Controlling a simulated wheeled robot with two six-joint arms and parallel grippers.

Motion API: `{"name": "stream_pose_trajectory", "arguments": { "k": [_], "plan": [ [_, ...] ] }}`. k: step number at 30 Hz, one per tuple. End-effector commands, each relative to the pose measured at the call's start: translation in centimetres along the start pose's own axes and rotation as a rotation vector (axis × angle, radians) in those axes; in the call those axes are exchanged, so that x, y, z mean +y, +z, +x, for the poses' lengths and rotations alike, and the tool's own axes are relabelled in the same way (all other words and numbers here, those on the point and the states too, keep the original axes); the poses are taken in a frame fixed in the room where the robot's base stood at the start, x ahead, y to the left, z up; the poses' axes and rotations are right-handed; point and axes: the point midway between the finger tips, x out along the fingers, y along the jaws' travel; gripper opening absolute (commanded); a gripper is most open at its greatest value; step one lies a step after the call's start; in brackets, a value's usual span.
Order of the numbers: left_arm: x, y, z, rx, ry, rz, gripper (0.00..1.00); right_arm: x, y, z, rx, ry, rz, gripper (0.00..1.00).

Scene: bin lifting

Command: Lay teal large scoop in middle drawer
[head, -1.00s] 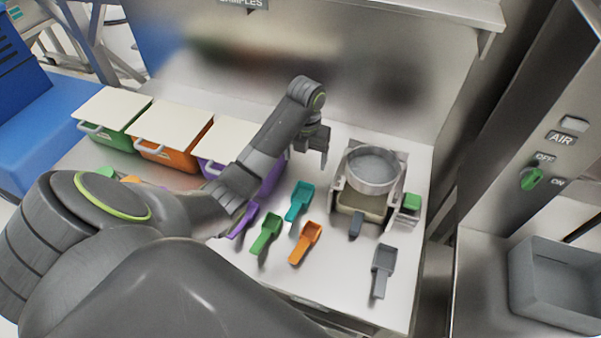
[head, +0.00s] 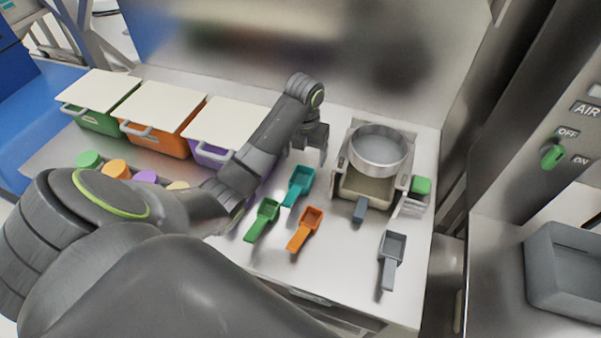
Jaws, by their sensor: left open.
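The teal large scoop (head: 302,180) lies on the steel worktop, its handle toward the front left. My left gripper (head: 316,157) is open and empty, just behind and slightly right of the teal scoop's bowl, fingers pointing down; I cannot tell its exact height. Below the worktop's front edge, part of a drawer front with a handle (head: 312,297) shows; my arm hides much of that side, and I cannot tell which drawer it is. My right gripper is not in view.
A green scoop (head: 268,210), an orange scoop (head: 311,217) and a grey scoop (head: 394,246) lie nearby. A sieve (head: 379,150) on a stand is to the right. Lidded green, orange and purple bins (head: 210,152) stand at the left.

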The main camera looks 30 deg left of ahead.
Motion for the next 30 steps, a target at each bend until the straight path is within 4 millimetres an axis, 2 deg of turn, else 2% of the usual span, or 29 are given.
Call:
{"name": "stream_pose_trajectory", "arguments": {
  "k": [1,6,17,25,27,30],
  "plan": [
    [0.0,0.0,1.2,0.0,0.0,0.0,0.78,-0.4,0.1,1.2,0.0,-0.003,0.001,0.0],
    [0.0,0.0,3.1,0.0,0.0,0.0,0.78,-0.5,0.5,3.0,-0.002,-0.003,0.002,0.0],
    [0.1,-0.1,4.6,0.0,0.0,0.0,0.78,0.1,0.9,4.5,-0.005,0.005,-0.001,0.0],
    [0.4,-0.3,7.5,0.0,0.001,0.0,0.78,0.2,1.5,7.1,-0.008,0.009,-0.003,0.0],
    [0.3,-0.4,8.0,0.005,-0.001,-0.001,0.78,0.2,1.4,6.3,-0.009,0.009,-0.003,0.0],
    [0.3,-0.4,9.0,0.002,0.0,0.0,0.78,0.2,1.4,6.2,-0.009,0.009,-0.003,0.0]
  ]
}}
